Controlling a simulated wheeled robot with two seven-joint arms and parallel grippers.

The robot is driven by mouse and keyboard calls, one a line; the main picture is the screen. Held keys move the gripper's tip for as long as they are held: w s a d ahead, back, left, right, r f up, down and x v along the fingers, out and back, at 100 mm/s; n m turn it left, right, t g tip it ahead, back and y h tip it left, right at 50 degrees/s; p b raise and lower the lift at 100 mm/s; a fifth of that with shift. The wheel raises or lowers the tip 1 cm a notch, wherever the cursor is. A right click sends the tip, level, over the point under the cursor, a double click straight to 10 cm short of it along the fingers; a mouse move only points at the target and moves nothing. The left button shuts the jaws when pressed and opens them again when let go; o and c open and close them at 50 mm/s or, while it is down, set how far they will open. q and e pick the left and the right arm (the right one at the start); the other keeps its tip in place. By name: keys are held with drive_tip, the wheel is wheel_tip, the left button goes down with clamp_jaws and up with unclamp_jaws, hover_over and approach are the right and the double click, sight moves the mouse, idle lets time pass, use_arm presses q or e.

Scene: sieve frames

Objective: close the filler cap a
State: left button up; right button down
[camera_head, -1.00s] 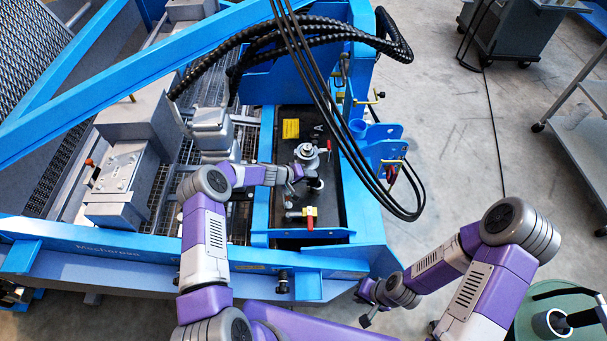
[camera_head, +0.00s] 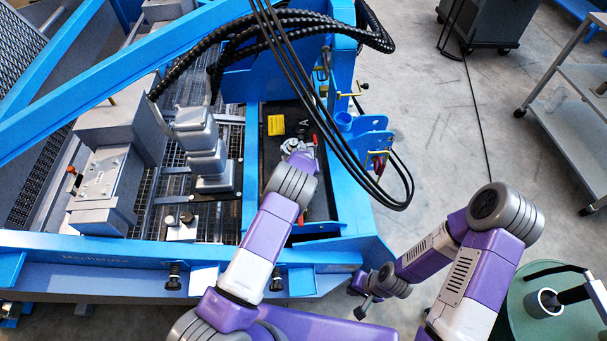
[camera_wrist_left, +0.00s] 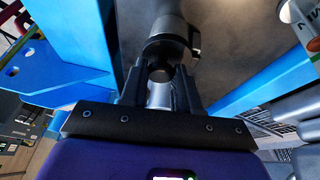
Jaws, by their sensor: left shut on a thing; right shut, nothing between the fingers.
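Filler cap a (camera_head: 292,146) is a grey metal fitting on the dark top of the blue machine's right bay, just past the end of my left arm. The arm covers much of it in the head view. In the left wrist view, my left gripper (camera_wrist_left: 161,88) is shut on a part of the cap. A dark round piece of the cap (camera_wrist_left: 166,48) shows just beyond the fingertips. I cannot tell how far the cap is closed. My right gripper (camera_head: 361,309) is shut and empty, low beside the machine's front right corner.
A yellow label (camera_head: 276,125) lies behind the cap. Black hoses (camera_head: 335,135) hang close to the right of my left arm. A blue wall (camera_head: 353,190) edges the bay. A green round drum (camera_head: 545,310) stands at lower right. Open floor lies right of the machine.

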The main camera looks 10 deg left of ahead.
use_arm(q)
drive_tip(key=shift+w+d+f+y+b, duration=0.1)
drive_tip(key=shift+d+f+y+b, duration=0.2)
drive_tip(key=shift+y+b, duration=0.3)
drive_tip(key=o, duration=1)
drive_tip(key=shift+o, duration=0.2)
drive_tip(key=a+p+v, duration=0.1)
drive_tip(key=p+v, duration=0.1)
drive_tip(key=v, duration=0.5)
drive_tip(key=shift+d+r, duration=0.3)
drive_tip(key=shift+d, duration=0.25)
